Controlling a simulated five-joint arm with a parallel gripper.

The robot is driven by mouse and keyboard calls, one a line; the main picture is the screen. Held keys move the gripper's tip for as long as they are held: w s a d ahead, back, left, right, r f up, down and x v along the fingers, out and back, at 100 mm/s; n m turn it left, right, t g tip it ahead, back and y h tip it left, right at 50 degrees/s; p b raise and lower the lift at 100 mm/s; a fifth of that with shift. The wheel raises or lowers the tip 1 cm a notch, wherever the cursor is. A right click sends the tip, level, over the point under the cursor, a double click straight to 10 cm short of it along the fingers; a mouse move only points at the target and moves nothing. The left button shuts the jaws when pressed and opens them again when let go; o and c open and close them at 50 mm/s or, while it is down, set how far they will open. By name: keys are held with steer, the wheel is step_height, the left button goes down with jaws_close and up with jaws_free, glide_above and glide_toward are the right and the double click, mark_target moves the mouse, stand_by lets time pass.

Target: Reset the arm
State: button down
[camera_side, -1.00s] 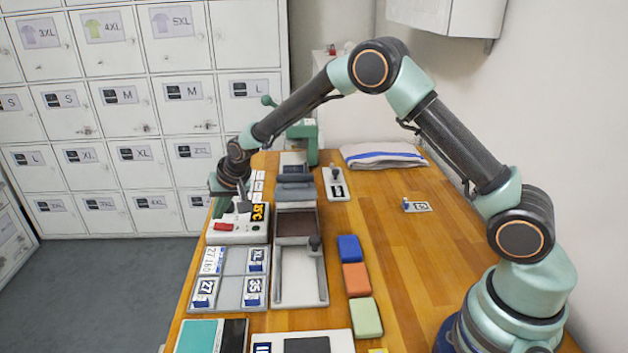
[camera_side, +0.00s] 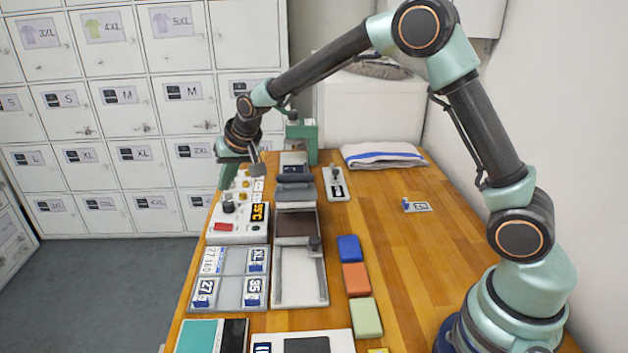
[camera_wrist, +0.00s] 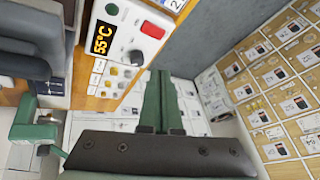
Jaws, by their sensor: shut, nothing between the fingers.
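My gripper (camera_side: 225,183) is above the back left part of the white control box (camera_side: 222,238), near the table's left edge. In the wrist view its green fingers (camera_wrist: 160,76) lie together, shut with nothing between them. The fingers appear apart from the box. The box has a dark knob (camera_side: 228,203), a red switch (camera_side: 223,227) and a display (camera_side: 258,213) reading 55°C. The box also shows in the wrist view (camera_wrist: 125,50), with its knob (camera_wrist: 135,57) left of the fingers.
A press (camera_side: 295,189) with a dark handle stands right of the box. A tray of number patches (camera_side: 230,291) lies in front. Blue, orange and green blocks (camera_side: 349,248) sit nearby. A folded towel (camera_side: 383,155) lies at the back. The table's right side is mostly clear. Lockers (camera_side: 112,115) stand left.

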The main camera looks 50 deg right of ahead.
steer(key=s+d+r+n, duration=0.1)
steer(key=s+d+r, duration=0.1)
steer(key=s+r, duration=0.4)
steer(key=s+d+r+n, duration=0.1)
steer(key=s+d+r, duration=0.2)
steer(key=s+r, duration=0.35)
steer(key=s+d+f+n, duration=0.2)
steer(key=s, duration=1.3)
steer(key=shift+s+d+f+h, duration=0.2)
steer(key=shift+s+h, duration=0.1)
steer(key=shift+h, duration=0.1)
steer(key=shift+w+r, duration=0.1)
